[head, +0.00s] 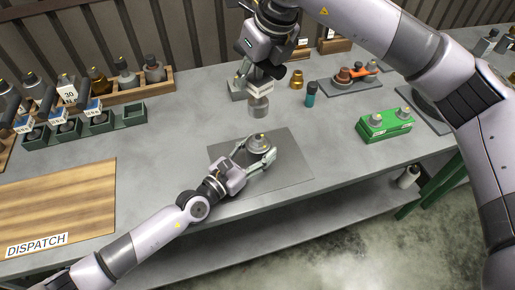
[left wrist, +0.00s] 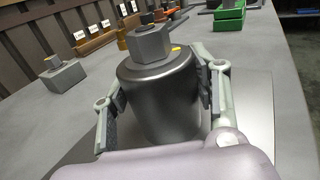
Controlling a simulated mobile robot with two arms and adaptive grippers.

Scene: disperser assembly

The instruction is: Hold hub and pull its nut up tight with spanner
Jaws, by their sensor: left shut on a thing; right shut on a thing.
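The hub (head: 258,144) is a dark grey cylinder standing upright on a dark mat (head: 292,160). In the left wrist view the hub (left wrist: 160,95) has a hex nut (left wrist: 150,43) around a stud on its top, and a small yellow mark beside the nut. My left gripper (head: 262,160) is shut on the hub's sides, one finger on each side (left wrist: 160,100).
A green tray (head: 386,126) with parts stands at right. A teal bottle (head: 311,94) and a brass part (head: 297,79) stand behind the mat. A grey block (head: 237,88) is beside my right gripper. A wooden dispatch board (head: 60,205) lies at left.

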